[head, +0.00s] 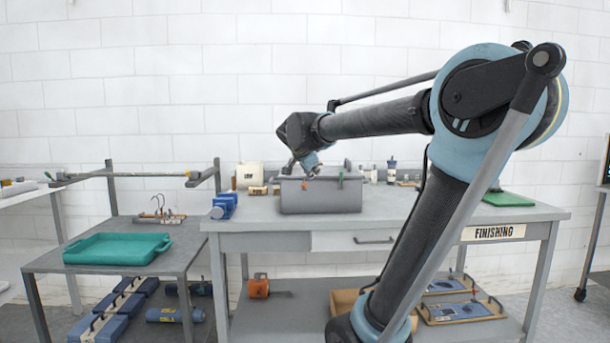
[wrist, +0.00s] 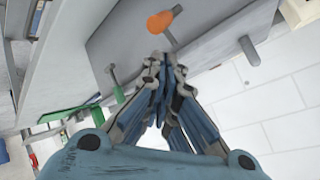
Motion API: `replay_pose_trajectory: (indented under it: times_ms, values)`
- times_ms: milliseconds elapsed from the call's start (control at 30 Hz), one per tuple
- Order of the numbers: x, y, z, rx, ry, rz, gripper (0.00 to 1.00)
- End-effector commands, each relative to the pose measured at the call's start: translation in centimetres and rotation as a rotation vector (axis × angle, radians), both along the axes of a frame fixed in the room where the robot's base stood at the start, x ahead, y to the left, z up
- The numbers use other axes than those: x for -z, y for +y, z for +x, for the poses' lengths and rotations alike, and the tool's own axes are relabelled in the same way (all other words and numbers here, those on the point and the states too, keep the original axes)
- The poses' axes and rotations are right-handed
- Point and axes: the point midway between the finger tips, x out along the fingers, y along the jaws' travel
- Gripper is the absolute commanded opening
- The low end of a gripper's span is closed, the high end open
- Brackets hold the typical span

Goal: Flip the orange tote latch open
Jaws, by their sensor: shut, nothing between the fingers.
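A grey tote (head: 320,200) stands on the workbench in the head view; its grey side (wrist: 205,35) fills the upper middle of the wrist view. The orange latch (wrist: 160,21) is on that side, at the top of the wrist view, with a thin grey bar beside it. It looks small in the head view (head: 304,184). A green latch (head: 340,180) sits to its right. My gripper (wrist: 165,62) is shut and empty, its fingertips just below the orange latch in the wrist view. In the head view my gripper (head: 303,166) is at the tote's upper rim. Contact cannot be told.
A blue vise-like tool (head: 224,205) stands left of the tote on the workbench (head: 400,212). Small bottles (head: 391,171) stand behind it on the right. A green mat (head: 508,199) lies at the right end. A teal tray (head: 118,247) rests on the left table.

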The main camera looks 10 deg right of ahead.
Motion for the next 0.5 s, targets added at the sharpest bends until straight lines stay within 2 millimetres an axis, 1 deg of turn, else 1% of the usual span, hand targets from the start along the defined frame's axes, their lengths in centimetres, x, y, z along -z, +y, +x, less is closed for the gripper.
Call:
replay_pose_trajectory:
  times_ms: [500]
  values:
    - [0.3,0.1,1.5,-0.003,0.003,0.000,0.00]
